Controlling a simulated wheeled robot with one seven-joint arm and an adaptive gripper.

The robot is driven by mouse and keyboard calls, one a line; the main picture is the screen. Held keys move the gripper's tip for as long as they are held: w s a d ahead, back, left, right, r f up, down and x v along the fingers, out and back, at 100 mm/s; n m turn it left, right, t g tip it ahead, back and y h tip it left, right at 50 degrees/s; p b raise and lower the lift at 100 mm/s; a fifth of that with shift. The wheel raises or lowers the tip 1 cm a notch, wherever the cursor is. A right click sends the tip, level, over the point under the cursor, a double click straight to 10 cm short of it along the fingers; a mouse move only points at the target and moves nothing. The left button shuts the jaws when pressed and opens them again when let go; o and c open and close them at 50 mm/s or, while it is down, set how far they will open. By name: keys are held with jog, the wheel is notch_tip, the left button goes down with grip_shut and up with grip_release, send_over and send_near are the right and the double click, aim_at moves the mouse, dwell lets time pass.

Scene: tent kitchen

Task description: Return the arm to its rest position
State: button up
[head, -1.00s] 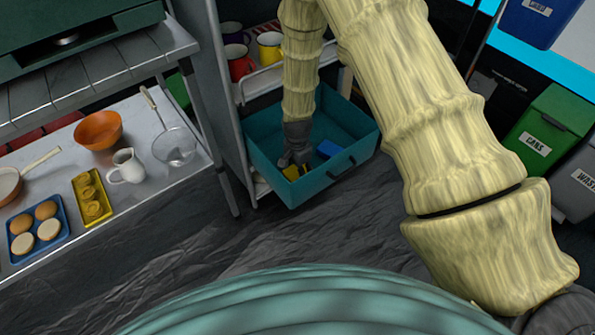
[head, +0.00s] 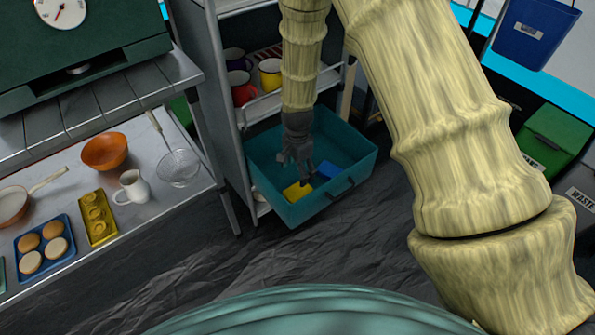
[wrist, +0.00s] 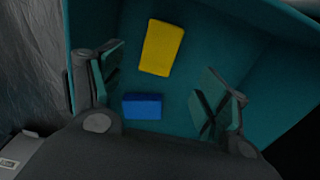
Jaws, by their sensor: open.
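My arm reaches down from the top of the head view, with my gripper (head: 297,168) over an open teal drawer (head: 318,214). My gripper is open and empty; in the wrist view its fingers (wrist: 160,95) are spread wide. A yellow block (head: 297,191) and a blue block (head: 330,170) lie on the drawer floor. In the wrist view the yellow block (wrist: 162,47) and the blue block (wrist: 142,106) are apart from each other, between the lines of the fingers, and neither appears gripped.
A grey shelf rack (head: 222,90) holding several mugs stands behind the drawer. A metal table (head: 165,205) with an orange bowl (head: 105,151), a white jug (head: 132,187) and trays is at left. A green bin (head: 555,135) is at right. The dark floor in front is clear.

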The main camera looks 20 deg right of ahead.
dwell(0.4)
